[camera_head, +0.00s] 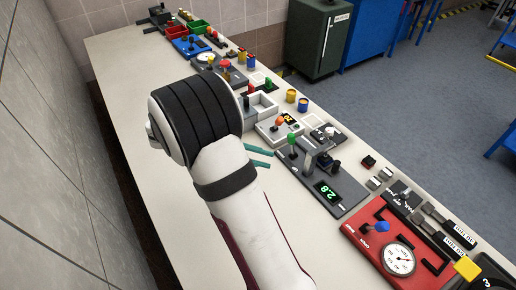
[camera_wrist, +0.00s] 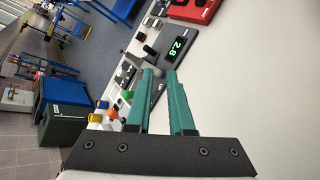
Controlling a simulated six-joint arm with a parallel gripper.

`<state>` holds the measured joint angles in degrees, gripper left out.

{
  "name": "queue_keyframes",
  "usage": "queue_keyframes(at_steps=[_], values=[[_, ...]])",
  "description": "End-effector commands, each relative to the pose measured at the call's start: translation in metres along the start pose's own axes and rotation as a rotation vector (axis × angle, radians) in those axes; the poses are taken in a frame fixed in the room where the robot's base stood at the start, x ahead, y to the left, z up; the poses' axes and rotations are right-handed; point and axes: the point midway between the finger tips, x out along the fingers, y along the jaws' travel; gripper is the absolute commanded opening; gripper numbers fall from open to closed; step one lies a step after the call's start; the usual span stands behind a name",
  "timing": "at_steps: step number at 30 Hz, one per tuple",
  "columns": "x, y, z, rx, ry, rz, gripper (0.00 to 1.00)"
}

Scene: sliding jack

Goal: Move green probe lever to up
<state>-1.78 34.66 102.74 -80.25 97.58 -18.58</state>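The green probe lever (camera_head: 292,138) stands on a dark grey module (camera_head: 347,196) with a green "2.8" display. Its green knob also shows in the wrist view (camera_wrist: 127,95), just left of my left finger. My gripper (camera_head: 259,156) is open and empty, with its two teal fingers apart, a little left of the lever in the head view. In the wrist view my gripper (camera_wrist: 162,72) points toward the module's display (camera_wrist: 178,47). I cannot tell whether a finger touches the lever; its lower part is hidden in the wrist view.
An orange-knobbed lever module (camera_head: 280,122) is just behind. A red panel with a gauge (camera_head: 398,260) and blue lever stands at the front right. A black-and-grey mechanism (camera_head: 322,160) rises beside the green lever. The white bench (camera_head: 130,90) is clear on the left.

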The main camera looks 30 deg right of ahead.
Motion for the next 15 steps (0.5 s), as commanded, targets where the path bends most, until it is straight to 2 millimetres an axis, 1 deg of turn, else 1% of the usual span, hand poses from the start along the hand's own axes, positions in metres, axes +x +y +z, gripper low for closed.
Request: queue_keyframes(at_steps=[1,2,3,6,7,9,10,13,15], values=[[0.017,0.004,-0.031,0.034,-0.022,0.143,0.10],[0.025,0.009,-0.052,0.067,-0.012,0.241,0.04],[0.034,0.011,-0.078,0.105,0.019,0.359,0.00],[0.049,0.004,-0.136,0.171,0.143,0.577,0.00],[0.052,0.001,-0.149,0.182,0.182,0.619,0.00],[0.056,-0.008,-0.170,0.202,0.255,0.683,0.00],[0.057,-0.010,-0.176,0.207,0.276,0.698,0.00],[0.061,-0.009,-0.184,0.217,0.306,0.717,0.00],[0.068,-0.002,-0.185,0.218,0.304,0.715,0.00]])
